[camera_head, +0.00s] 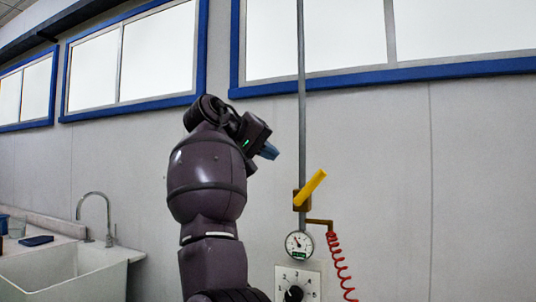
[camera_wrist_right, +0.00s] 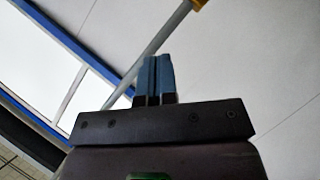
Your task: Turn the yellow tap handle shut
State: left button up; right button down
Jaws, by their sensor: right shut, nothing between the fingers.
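The yellow tap handle (camera_head: 310,189) is on a brass-coloured valve (camera_head: 301,200) on a vertical grey pipe (camera_head: 301,90). The handle is tilted, its free end up and to the right. My right gripper (camera_head: 269,151) is left of and above the handle in the head view, apart from it, with its blue fingers together. In the right wrist view the shut blue fingers (camera_wrist_right: 155,78) hold nothing, and the pipe (camera_wrist_right: 160,40) runs behind them. A bit of yellow and brass (camera_wrist_right: 198,3) shows at that view's top edge. My left gripper is not in view.
Below the valve are a round gauge (camera_head: 299,245), a dial plate (camera_head: 297,284) and a red coiled hose (camera_head: 340,268). A white sink (camera_head: 65,272) with a curved faucet (camera_head: 107,215) stands at left.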

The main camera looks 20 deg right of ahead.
aim_at(311, 187)
jog(key=d+f, duration=0.1)
jog(key=d, duration=0.2)
jog(key=d+f+b, duration=0.1)
jog(key=d+f, duration=0.3)
jog(key=d, duration=0.1)
jog(key=shift+d, duration=0.35)
